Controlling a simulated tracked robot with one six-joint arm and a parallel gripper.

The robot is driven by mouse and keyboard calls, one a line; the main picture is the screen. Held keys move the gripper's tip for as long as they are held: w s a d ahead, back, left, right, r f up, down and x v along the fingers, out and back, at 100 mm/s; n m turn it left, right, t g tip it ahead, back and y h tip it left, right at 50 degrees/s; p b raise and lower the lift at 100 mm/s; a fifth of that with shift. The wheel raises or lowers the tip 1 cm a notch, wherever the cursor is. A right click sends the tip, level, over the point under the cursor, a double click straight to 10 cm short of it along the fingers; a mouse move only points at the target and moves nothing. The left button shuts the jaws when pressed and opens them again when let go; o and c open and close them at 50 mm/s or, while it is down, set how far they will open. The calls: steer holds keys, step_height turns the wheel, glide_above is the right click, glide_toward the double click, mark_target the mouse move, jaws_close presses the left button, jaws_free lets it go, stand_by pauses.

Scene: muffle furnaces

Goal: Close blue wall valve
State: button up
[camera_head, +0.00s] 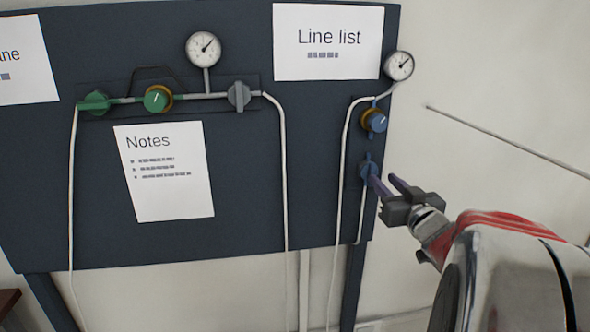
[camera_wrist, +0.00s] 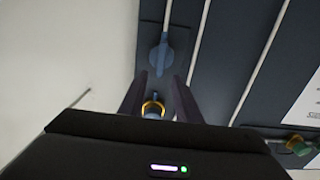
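The blue wall valve (camera_head: 369,168) is on the narrow plate at the right side of the dark board, with its handle roughly upright along the pipe. It also shows in the wrist view (camera_wrist: 161,57), just beyond the fingertips. My gripper (camera_head: 381,176) is open, with its two dark fingers apart and pointing at the valve. One finger overlaps the valve in the head view; I cannot tell whether it touches. In the wrist view the gap between the fingers (camera_wrist: 159,77) lines up with the handle.
A blue regulator knob with a gold ring (camera_head: 375,121) sits just above the valve, below a gauge (camera_head: 399,66). A green valve (camera_head: 94,102), green knob (camera_head: 157,98) and grey valve (camera_head: 239,95) are at left. Thin pipes run down beside the blue valve.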

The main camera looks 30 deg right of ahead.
mark_target(374, 170)
steer(key=shift+x, duration=2.9)
steer(key=shift+c, duration=0.2)
